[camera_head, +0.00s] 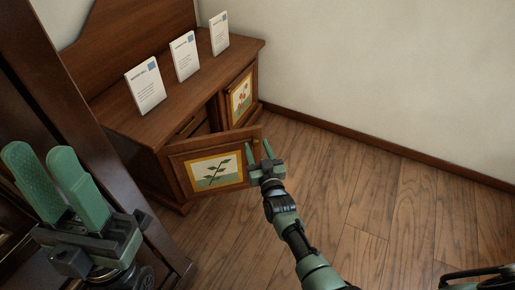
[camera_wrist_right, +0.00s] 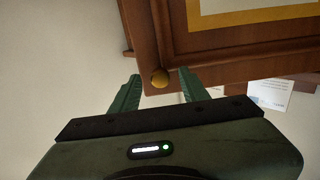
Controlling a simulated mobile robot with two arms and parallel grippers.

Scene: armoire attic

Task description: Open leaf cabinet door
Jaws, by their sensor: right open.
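The leaf cabinet door (camera_head: 178,170) is a brown wooden door with a framed green leaf picture (camera_head: 216,171). It stands swung out from the cabinet, partly open. My right gripper (camera_head: 260,153) is at the door's free edge with its fingers spread. In the right wrist view the round brass knob (camera_wrist_right: 160,77) lies between the tips of the open right gripper (camera_wrist_right: 160,88), and I see no clear contact. The door also fills the top of that view (camera_wrist_right: 230,45). My left gripper (camera_head: 55,180) is at the lower left, away from the door, its two green fingers apart.
The wooden cabinet (camera_head: 120,118) carries three white cards (camera_head: 145,86) on top. A second door with an orange flower picture (camera_head: 241,95) is further right. A dark wooden post (camera_head: 95,130) stands between my left gripper and the cabinet.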

